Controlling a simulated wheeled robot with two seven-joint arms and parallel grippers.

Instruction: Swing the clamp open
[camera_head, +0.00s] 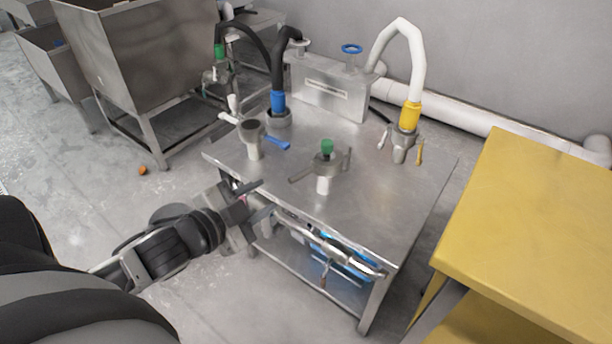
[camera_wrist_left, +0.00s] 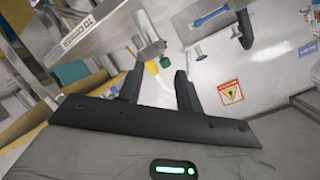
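A metal clamp (camera_head: 322,168) with two arms sticking out sits around a short white pipe stub with a green cap (camera_head: 327,146), near the middle of the steel table. Another metal clamp (camera_head: 401,146) sits below the yellow collar of the white hose, with a yellow handle (camera_head: 420,152) at its right. Which clamp the task means, I cannot tell. My left gripper (camera_head: 262,202) is by the table's left front edge, apart from both clamps. In the left wrist view its two fingers (camera_wrist_left: 158,88) stand apart with nothing between them. My right gripper is not in view.
The steel table (camera_head: 370,198) carries a metal box (camera_head: 328,86), a black hose with a blue collar (camera_head: 278,101) and a cup-topped stub (camera_head: 252,138). Shiny pipes (camera_head: 325,240) run below its front edge. A yellow table (camera_head: 540,220) stands at right.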

